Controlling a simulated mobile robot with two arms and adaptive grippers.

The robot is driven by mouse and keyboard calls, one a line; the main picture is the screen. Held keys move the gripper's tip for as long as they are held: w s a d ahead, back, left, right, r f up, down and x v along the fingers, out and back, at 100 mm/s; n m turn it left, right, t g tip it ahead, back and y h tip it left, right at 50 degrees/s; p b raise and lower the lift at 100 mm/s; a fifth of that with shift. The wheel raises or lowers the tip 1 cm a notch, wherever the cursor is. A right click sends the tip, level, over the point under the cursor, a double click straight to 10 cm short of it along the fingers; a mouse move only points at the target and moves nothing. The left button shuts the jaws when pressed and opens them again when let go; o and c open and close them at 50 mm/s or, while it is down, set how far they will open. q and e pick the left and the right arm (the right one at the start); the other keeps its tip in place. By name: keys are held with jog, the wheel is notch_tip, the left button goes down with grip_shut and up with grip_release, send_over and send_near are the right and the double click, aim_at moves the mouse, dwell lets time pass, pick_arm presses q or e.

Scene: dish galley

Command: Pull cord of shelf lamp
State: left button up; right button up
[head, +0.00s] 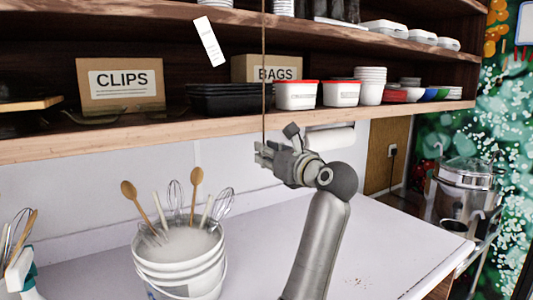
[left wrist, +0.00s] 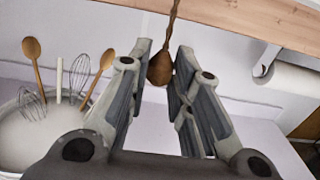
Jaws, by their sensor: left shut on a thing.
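A thin brown pull cord (head: 263,85) hangs straight down in the head view, in front of the shelves. In the left wrist view the cord (left wrist: 173,22) ends in a drop-shaped wooden pull (left wrist: 159,68). My left gripper (head: 263,154) is at the cord's lower end, just below the lower shelf edge. In the left wrist view my left gripper (left wrist: 163,56) is shut on the wooden pull, with its fingers on either side of it. The lamp itself is not in view. My right gripper is not in view.
The lower shelf (head: 210,133) holds a CLIPS box (head: 120,107), a BAGS box (head: 240,67), black trays (head: 225,103) and tubs. A bucket of utensils (head: 180,265) stands on the counter (head: 90,275). A paper roll (head: 331,139) hangs under the shelf. The counter's right part is clear.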

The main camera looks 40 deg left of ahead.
pick_arm(q)
jog(key=shift+f, duration=0.15)
jog(key=shift+f+b, duration=0.65)
jog(key=shift+f, duration=0.05)
jog(key=shift+r, duration=0.1)
jog(key=shift+r+p, duration=0.4)
jog(key=shift+r, duration=0.1)
jog(key=o, duration=1)
jog(key=shift+o, duration=0.2)
jog(key=shift+d, duration=0.1)
